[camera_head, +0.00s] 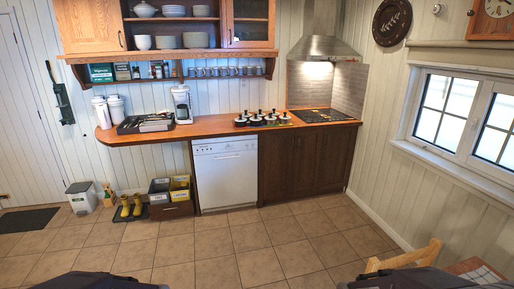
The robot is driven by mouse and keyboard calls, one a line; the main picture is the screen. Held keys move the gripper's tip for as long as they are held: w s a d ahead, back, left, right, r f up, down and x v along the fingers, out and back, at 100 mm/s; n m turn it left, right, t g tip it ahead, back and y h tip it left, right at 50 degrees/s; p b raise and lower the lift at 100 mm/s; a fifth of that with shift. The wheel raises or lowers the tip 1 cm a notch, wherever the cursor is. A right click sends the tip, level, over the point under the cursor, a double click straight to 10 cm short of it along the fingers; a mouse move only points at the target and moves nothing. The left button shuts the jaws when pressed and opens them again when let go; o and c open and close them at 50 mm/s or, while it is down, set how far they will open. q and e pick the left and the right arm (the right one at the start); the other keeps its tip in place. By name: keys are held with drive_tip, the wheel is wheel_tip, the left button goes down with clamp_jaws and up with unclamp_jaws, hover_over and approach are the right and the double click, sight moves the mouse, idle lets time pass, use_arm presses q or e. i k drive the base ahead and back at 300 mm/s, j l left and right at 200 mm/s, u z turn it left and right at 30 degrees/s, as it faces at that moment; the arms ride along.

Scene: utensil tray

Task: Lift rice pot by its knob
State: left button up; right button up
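A cluster of small pots (262,120) with light and dark bodies and dark, knob-like tops stands on the wooden counter (215,127), left of the hob. They stand close together in rows. Any labels are too small to read, so I cannot tell which one is the rice pot. All of them appear to stand on the counter, with nothing touching them from above. Neither of my grippers is in view; only dark parts of my own body show at the bottom edge.
A utensil tray (126,128), white canisters and a white appliance (181,104) stand on the left counter. A black hob (319,115) is right of the pots. A white dishwasher (224,178) is below. The tiled floor before the counter is clear; a wooden chair (408,260) stands front right.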

sight(269, 120)
drive_tip(key=i, duration=3.7)
drive_tip(key=i+u, duration=0.15)
drive_tip(key=i, duration=0.5)
drive_tip(key=i+l+u, duration=0.15)
drive_tip(key=i, duration=0.55)
